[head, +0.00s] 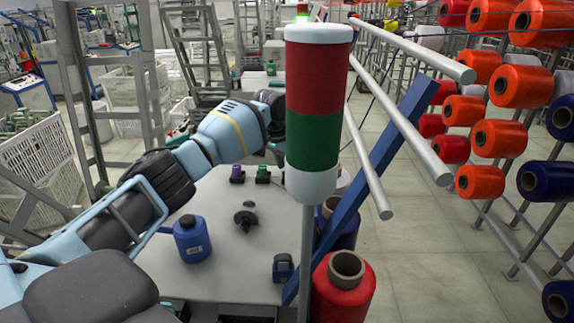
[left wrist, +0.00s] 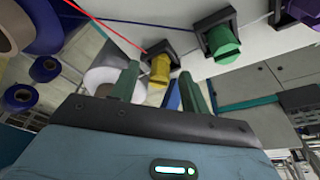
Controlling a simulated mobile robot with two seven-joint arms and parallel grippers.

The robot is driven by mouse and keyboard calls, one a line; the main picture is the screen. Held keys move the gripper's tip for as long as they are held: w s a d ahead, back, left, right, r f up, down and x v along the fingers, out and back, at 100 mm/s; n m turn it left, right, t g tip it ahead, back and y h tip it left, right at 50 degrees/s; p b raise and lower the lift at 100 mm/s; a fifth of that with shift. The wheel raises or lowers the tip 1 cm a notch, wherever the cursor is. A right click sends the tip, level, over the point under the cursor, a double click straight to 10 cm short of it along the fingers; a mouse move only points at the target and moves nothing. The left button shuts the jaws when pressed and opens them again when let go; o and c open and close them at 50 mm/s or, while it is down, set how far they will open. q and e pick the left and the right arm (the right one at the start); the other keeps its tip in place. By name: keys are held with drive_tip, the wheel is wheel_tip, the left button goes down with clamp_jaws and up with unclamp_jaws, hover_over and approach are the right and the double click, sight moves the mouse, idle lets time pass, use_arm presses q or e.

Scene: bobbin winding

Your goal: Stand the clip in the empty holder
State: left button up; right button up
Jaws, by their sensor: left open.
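My left gripper (left wrist: 161,88) is open, its two green fingers apart with nothing seen held between them. In the head view its fingers are hidden behind the signal lamp. In the left wrist view a yellow clip (left wrist: 160,72) stands in a black holder just beyond the fingers. A green clip (left wrist: 222,45) in another holder is to its right, and a purple clip (left wrist: 300,8) is at the top right edge. The head view shows the purple clip (head: 237,172) and green clip (head: 262,173) at the table's back. I cannot make out an empty holder. My right gripper is not in view.
The signal lamp (head: 318,110) blocks part of the table (head: 215,280). A blue container (head: 192,240), a dark round part (head: 246,216) and a dark blue block (head: 283,267) are on it. A red spool (head: 342,290) and grey rods (head: 400,95) are at the right.

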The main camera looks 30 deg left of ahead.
use_arm(q)
drive_tip(key=shift+r, duration=0.15)
drive_tip(key=v, duration=0.7)
drive_tip(key=shift+r+p, duration=0.25)
drive_tip(key=shift+p, duration=0.1)
